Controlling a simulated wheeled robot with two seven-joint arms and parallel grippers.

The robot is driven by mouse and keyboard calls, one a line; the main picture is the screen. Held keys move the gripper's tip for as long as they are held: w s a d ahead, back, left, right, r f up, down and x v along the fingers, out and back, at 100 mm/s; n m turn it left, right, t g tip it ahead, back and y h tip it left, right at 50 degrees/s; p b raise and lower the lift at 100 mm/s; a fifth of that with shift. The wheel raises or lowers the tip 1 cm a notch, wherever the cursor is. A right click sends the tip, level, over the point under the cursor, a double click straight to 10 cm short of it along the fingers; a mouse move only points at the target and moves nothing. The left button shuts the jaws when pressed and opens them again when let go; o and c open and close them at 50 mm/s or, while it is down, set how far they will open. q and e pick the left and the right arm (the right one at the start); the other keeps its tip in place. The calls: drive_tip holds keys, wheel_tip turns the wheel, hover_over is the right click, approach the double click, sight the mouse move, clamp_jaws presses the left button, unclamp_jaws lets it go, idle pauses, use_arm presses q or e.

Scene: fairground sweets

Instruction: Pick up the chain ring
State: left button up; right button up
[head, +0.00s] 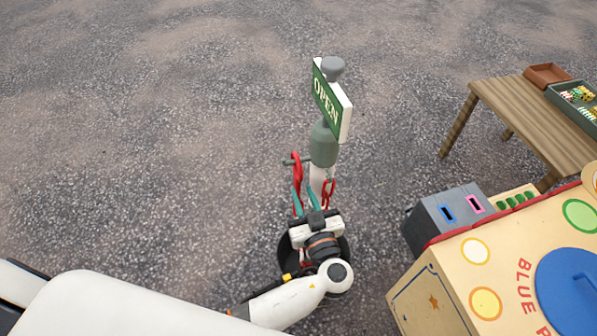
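A red chain ring (297,167) hangs at a short dark peg on the left side of a post (323,145). A second red chain piece (329,191) hangs lower on the right side of the post. My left gripper (304,194) is just below and in front of the post, pointing up at it. Its two teal fingers stand apart, with the red ring close by the left fingertip. I cannot tell whether they touch. The gripper's body and wrist hide the post's lower part. My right gripper is not in view.
A green OPEN sign (331,100) tops the post, and a dark round base (286,255) shows at its foot. A cream game table (438,285) and a grey box (452,215) stand at right. A wooden table (520,110) is behind them. Gravel ground left of the post is clear.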

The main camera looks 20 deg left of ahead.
sight(299, 184)
use_arm(q)
drive_tip(key=p+x, duration=0.1)
drive_tip(key=x, duration=0.6)
drive_tip(key=shift+w+a, duration=0.1)
drive_tip(key=shift+c, duration=0.6)
clamp_jaws()
